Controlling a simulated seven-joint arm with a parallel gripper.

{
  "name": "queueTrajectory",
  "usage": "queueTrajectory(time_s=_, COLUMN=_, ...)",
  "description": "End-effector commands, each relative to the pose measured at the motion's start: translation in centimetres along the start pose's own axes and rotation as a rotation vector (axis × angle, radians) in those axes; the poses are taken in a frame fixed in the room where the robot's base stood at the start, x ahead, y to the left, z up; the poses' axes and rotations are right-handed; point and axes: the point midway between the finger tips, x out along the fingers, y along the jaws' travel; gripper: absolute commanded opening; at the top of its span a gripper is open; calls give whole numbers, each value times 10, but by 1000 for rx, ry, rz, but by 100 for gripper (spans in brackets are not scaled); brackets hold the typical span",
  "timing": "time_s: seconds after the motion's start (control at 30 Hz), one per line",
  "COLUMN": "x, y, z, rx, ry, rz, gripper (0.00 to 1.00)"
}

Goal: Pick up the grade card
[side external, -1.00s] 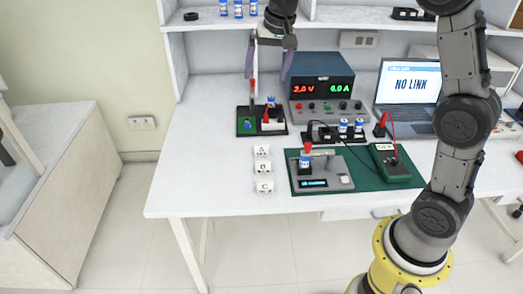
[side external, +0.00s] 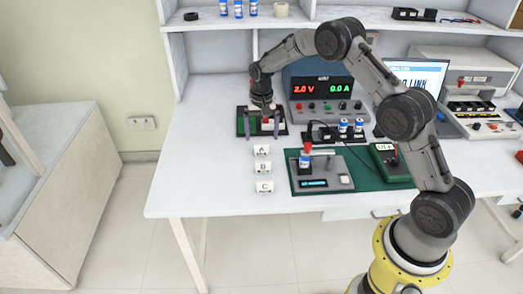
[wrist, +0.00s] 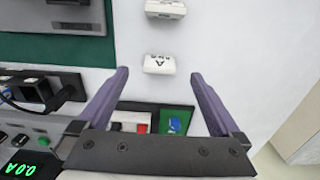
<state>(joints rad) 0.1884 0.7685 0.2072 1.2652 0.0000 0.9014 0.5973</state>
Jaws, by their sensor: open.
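Three small white cards stand in a column on the white table, marked A (side external: 262,150), B (side external: 263,167) and C (side external: 265,187). The pictures do not tell which one is the grade card. My gripper (side external: 262,133) is open and empty, pointing down over the black tray just behind card A. In the wrist view my gripper (wrist: 159,75) has its purple fingers wide apart, with card A (wrist: 159,64) in line with the gap between the tips. Card B (wrist: 165,9) is farther off at the top edge there. Card C is outside the wrist view.
A black tray with a green pad (side external: 241,121) is under my gripper. A green mat (side external: 335,188) with a grey scale-like device (side external: 325,172) lies right of the cards. The power supply (side external: 310,110) stands behind. Left of the cards the table is clear.

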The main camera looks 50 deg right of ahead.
Motion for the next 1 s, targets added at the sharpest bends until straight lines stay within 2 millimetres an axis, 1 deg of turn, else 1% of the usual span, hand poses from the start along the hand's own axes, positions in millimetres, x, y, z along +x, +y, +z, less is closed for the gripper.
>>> queueTrajectory(time_s=0.03, x=6, y=0, z=0, rx=0, ry=-2, rz=1, gripper=100)
queueTrajectory(time_s=0.27, x=20, y=0, z=-2, rx=0, ry=-1, rz=1, gripper=100)
queueTrajectory(time_s=0.47, x=48, y=0, z=-12, rx=0, ry=-1, rz=1, gripper=100)
queueTrajectory(time_s=0.6, x=62, y=0, z=-11, rx=-1, ry=0, rz=0, gripper=100)
queueTrajectory(time_s=0.7, x=66, y=0, z=-11, rx=-1, ry=0, rz=0, gripper=100)
queueTrajectory(time_s=0.87, x=66, y=0, z=-11, rx=-1, ry=1, rz=0, gripper=100)
queueTrajectory(time_s=0.9, x=66, y=0, z=-11, rx=0, ry=1, rz=0, gripper=98)
queueTrajectory(time_s=0.97, x=65, y=0, z=-11, rx=-1, ry=1, rz=0, gripper=87)
queueTrajectory(time_s=1.0, x=65, y=0, z=-11, rx=0, ry=1, rz=0, gripper=80)
